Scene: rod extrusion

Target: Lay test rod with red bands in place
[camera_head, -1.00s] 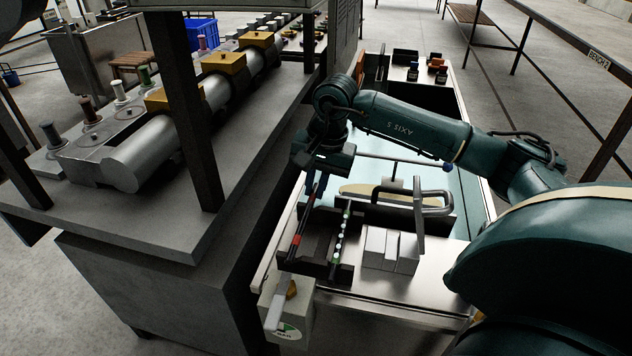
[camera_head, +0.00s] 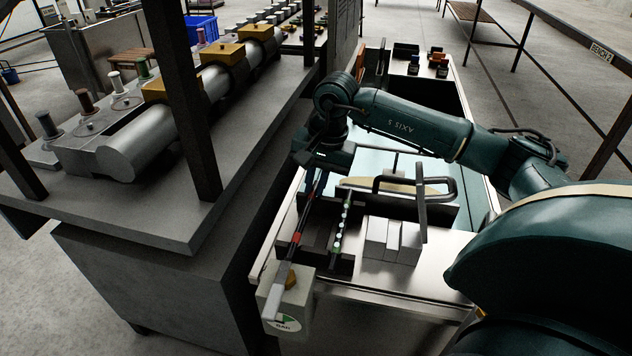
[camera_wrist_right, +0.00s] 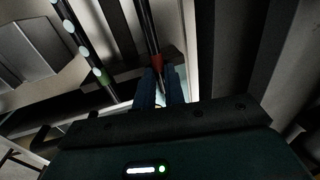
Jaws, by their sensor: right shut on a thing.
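My right gripper (camera_head: 318,178) is shut on the test rod with red bands (camera_head: 297,237), over the left side of the steel cart. The rod is dark and slants down toward the front left, with a red band near its lower part. In the right wrist view, the rod (camera_wrist_right: 149,35) runs away from between the blue fingers (camera_wrist_right: 162,88), with a red band just beyond the tips. I cannot tell whether the rod touches the dark holder below it. A second rod with pale and green dots (camera_head: 341,226) lies to its right, apart from it. My left gripper is out of view.
A grey box with a round green-and-white dial (camera_head: 284,323) and a pale lever stands at the cart's front left corner. Pale blocks (camera_head: 393,240) and a dark handle (camera_head: 415,186) lie right of the rods. A machine bench (camera_head: 205,215) stands close on the left.

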